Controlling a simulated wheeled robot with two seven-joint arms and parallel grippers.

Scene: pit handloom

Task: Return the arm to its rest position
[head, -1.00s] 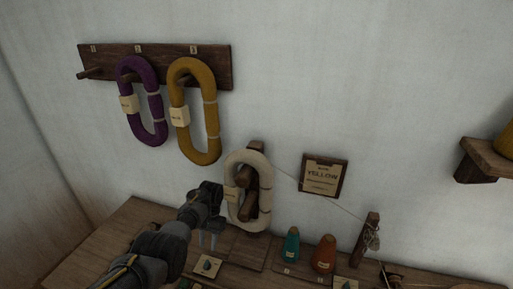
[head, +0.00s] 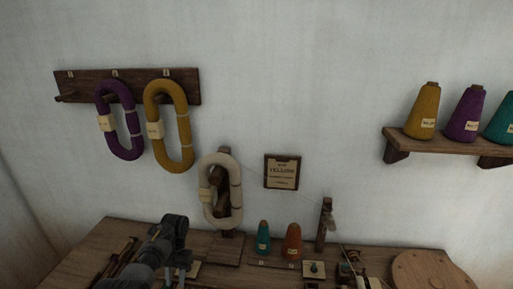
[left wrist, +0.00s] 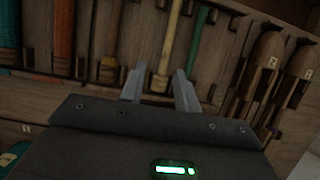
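My left arm comes in from the lower left in the head view, with its gripper (head: 170,245) low over the left part of the wooden table (head: 108,236). In the left wrist view the two fingers of my left gripper (left wrist: 159,82) stand apart with nothing between them. Beyond them is a wooden rack (left wrist: 125,45) holding several coloured rods. My right gripper is in neither view.
A cream skein (head: 236,195) hangs on a stand right of my gripper. Purple (head: 121,120) and yellow (head: 168,126) skeins hang on a wall rack. A teal cone (head: 263,238) and an orange cone (head: 292,241) stand on the table. A shelf (head: 440,140) holds more cones.

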